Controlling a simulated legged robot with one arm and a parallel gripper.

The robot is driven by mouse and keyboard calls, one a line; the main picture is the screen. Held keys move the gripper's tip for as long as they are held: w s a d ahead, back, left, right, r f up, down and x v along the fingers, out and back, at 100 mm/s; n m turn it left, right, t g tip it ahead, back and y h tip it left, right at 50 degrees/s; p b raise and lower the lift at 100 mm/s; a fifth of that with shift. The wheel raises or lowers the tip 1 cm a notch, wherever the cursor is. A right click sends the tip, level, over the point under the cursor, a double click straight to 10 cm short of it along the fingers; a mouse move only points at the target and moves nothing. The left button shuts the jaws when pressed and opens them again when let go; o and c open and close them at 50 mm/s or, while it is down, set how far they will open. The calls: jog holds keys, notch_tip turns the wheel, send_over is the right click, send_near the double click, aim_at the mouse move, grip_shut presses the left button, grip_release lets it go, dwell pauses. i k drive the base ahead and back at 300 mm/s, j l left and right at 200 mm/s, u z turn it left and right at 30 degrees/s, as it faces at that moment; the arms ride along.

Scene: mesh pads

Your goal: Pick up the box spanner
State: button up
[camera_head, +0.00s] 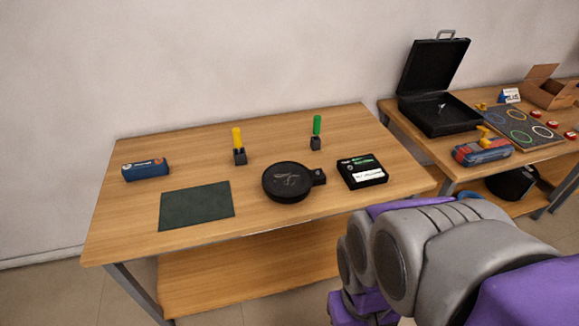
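I cannot tell for sure which thing is the box spanner. A round black dish (287,182) sits near the middle right of the near table, with thin grey marks or small pieces in it. A yellow-handled tool (237,138) and a green-handled tool (317,125) stand upright in small black holders towards the back of this table. An open black case (436,114) on the right table has a small light piece inside, too small to name. My grey and purple arm fills the lower right; its gripper end does not show.
The near table (130,215) also bears a blue box (146,170), a dark green mat (196,206) and a black flat box (362,172). The right table has a blue-red toolbox (482,152), a ring board (521,131) and a cardboard box (549,92). The near table's left front is clear.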

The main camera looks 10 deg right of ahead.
aim_at(236, 131)
jog(key=i+u, duration=0.2)
jog(key=i, duration=0.2)
jog(key=i+l+u, duration=0.2)
jog(key=i, duration=0.25)
jog(key=i+l+u, duration=0.2)
jog(key=i, duration=0.2)
jog(key=j, duration=0.1)
